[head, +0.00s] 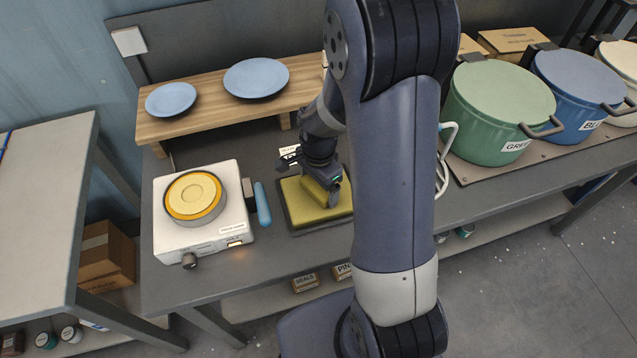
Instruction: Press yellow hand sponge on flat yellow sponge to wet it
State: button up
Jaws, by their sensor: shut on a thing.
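My gripper (326,180) is shut on the yellow hand sponge (315,190) and points down over the flat yellow sponge (304,215). The flat sponge lies in a dark tray (314,230) on the grey workbench. The hand sponge is at or just above the top of the flat sponge; I cannot tell whether they touch.
A wooden shelf (205,112) behind bears two blue plates (256,78). Green (500,110) and blue pots (580,85) stand at the right.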

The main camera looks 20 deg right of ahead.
jog(key=shift+r+p, duration=2.35)
jog(key=shift+r, duration=1.15)
jog(key=shift+w+f, duration=0.1)
